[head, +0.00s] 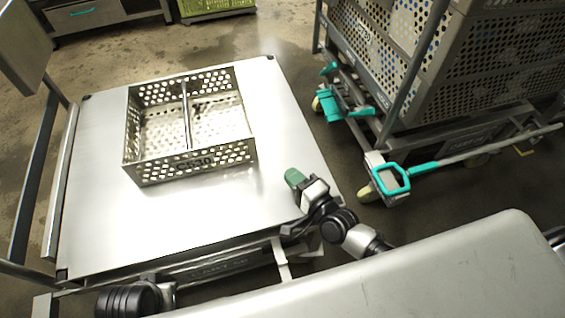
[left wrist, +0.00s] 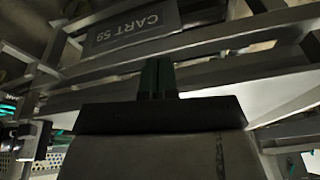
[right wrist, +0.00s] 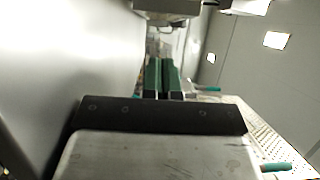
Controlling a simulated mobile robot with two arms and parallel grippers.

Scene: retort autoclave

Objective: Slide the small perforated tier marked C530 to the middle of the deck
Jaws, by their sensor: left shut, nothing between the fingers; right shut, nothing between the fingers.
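The small perforated tier marked C530 (head: 205,163) is an open metal tray with a divider. It sits upright on the flat steel deck (head: 230,215), toward the far side. Its marked wall faces me. My right gripper (head: 293,177) is over the deck's right edge, right of the tier and apart from it. Its green fingers are shut and empty, also in the right wrist view (right wrist: 162,78). My left gripper shows in the left wrist view (left wrist: 157,78), shut and empty, near a frame with a CART 59 plate (left wrist: 135,27). In the head view its fingers are hidden.
A large perforated crate (head: 480,75) stands on a trolley at the right, with teal handles (head: 390,178) near the deck's right side. A green crate (head: 215,6) is far back. The deck is bare in front of the tier and to its right.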

